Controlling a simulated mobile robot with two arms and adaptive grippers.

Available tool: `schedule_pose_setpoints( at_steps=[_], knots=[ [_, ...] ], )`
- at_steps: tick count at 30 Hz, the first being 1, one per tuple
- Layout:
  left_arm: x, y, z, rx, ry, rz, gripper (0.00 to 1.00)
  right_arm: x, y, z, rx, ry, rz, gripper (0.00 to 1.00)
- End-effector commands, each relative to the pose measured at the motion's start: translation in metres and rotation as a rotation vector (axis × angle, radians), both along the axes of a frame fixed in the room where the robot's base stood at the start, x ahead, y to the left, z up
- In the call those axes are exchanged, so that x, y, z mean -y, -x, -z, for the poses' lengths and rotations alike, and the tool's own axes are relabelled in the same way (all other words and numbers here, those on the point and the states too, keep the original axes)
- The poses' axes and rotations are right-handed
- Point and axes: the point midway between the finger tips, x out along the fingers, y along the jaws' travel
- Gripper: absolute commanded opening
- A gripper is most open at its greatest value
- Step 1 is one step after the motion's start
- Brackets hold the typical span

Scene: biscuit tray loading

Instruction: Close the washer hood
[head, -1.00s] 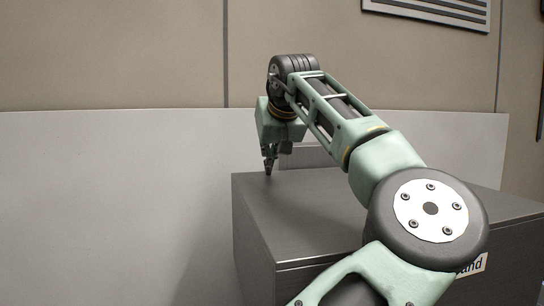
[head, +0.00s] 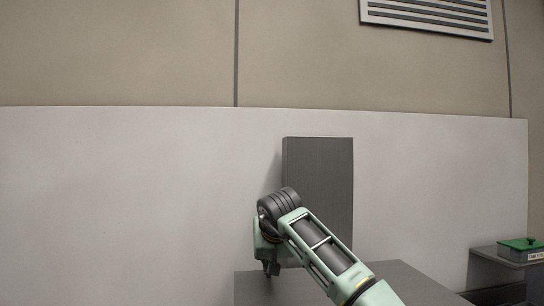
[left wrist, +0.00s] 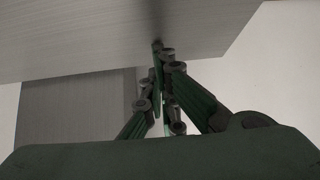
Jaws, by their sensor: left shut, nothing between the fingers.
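The washer hood (head: 405,280) is a grey brushed-steel box. Only its top shows, low in the head view, and its front and lower edge are out of frame. My left gripper (head: 271,270) points down at the back left part of the hood's top. In the left wrist view, my left gripper (left wrist: 157,45) is shut with nothing between its fingers. Its tips meet or nearly meet the steel surface of the hood (left wrist: 95,35); I cannot tell whether they touch. My right gripper is not in view.
A grey steel column (head: 318,170) stands behind the hood against a pale wall panel (head: 120,190). A box with a green lid (head: 522,246) sits on a grey surface at the far right. A vent grille (head: 430,15) is high on the wall.

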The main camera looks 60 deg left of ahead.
Motion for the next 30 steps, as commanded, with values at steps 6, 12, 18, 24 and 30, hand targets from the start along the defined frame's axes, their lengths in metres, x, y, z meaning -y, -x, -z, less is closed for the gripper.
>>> schedule_pose_setpoints(
  at_steps=[6, 12, 18, 24, 30],
  knots=[
    [0.000, 0.000, 0.059, -0.003, 0.001, -0.001, 0.00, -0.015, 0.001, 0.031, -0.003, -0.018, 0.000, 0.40],
    [0.000, 0.000, 0.081, -0.002, 0.000, 0.000, 0.00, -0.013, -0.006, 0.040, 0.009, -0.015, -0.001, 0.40],
    [0.000, 0.000, 0.082, 0.000, 0.001, 0.001, 0.00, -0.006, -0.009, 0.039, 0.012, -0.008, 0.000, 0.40],
    [-0.001, -0.001, 0.077, 0.000, 0.000, 0.001, 0.00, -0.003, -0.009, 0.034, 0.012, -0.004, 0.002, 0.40],
    [-0.004, -0.007, 0.055, -0.001, -0.001, 0.001, 0.00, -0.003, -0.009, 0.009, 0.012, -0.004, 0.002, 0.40]
  ],
)
